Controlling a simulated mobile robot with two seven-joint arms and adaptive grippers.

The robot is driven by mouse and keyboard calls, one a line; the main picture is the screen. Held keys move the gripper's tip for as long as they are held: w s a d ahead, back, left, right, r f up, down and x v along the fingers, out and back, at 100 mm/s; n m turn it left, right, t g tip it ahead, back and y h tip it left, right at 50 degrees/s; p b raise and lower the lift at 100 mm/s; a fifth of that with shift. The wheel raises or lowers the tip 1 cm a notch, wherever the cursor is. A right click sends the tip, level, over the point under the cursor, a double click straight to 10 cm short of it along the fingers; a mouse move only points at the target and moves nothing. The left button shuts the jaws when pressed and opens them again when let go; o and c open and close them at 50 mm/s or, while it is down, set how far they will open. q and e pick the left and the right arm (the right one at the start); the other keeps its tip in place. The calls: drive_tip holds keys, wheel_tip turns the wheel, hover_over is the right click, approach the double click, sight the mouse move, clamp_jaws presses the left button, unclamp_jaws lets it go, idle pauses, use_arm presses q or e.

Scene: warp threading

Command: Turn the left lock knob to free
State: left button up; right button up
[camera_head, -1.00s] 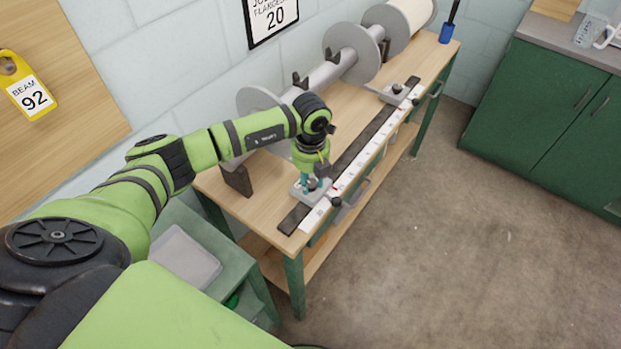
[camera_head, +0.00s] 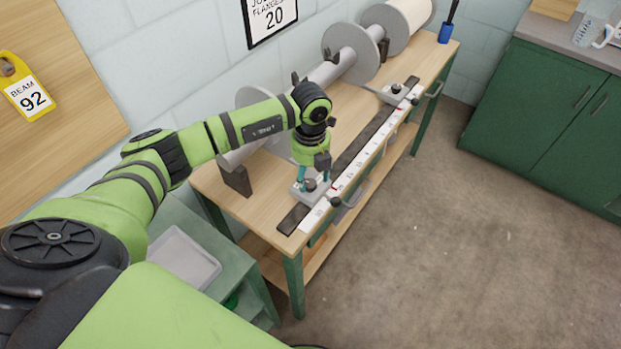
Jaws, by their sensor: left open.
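The left lock knob (camera_head: 310,185) is a small dark knob on a light grey block (camera_head: 318,195) at the near end of the black rail (camera_head: 293,219). My left gripper (camera_head: 312,180) points down over this block, its teal fingers apart on either side of the knob. I cannot tell whether the fingers touch it. A second block with a dark knob (camera_head: 396,88) sits at the far end of the rail. My right gripper is not in view.
A white marked scale (camera_head: 345,178) runs along the bench's front edge. A grey beam with round flanges (camera_head: 350,52) lies behind the rail on dark supports. A grey tray (camera_head: 183,258) stands on a low green cabinet. Open floor lies to the right.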

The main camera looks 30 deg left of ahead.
sight(311, 184)
use_arm(q)
wheel_tip(311, 184, up, 10)
drive_tip(key=shift+f, duration=0.2)
idle(0.4)
